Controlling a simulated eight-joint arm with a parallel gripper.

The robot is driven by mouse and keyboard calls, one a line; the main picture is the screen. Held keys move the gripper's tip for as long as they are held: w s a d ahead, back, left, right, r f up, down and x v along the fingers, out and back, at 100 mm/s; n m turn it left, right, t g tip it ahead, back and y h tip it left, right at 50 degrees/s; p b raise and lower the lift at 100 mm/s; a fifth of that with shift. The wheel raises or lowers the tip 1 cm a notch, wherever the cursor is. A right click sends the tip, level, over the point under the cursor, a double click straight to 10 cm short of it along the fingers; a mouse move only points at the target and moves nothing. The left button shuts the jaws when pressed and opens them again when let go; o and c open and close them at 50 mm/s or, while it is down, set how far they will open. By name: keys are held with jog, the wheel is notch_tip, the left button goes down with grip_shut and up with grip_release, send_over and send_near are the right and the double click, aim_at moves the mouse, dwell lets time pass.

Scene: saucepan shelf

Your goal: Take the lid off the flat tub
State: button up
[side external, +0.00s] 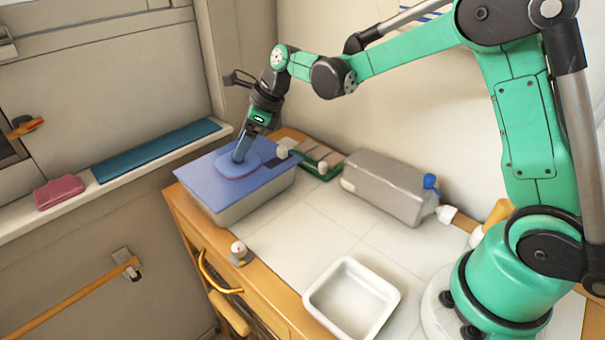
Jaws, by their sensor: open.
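The flat tub (222,215) is a low, pale grey box on the wooden cabinet top, left of the middle in the side external view. Its flat blue lid (205,173) lies over the top of the tub. The lid has a raised oval part near its middle. My gripper (240,158) points down at this oval from above. It is open, and its fingertips are at or very close to the lid; I cannot tell whether they touch it. The far side of the fingers is hidden.
A white tray (351,301) stands at the front. A grey container with a blue cap (388,188) lies right of the tub. A small white-topped knob (238,250) is near the front edge. A ledge at left bears a pink block (59,192) and a teal slab (156,151). The middle of the white surface is clear.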

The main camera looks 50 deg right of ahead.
jog(key=shift+x, duration=1.25)
grip_shut()
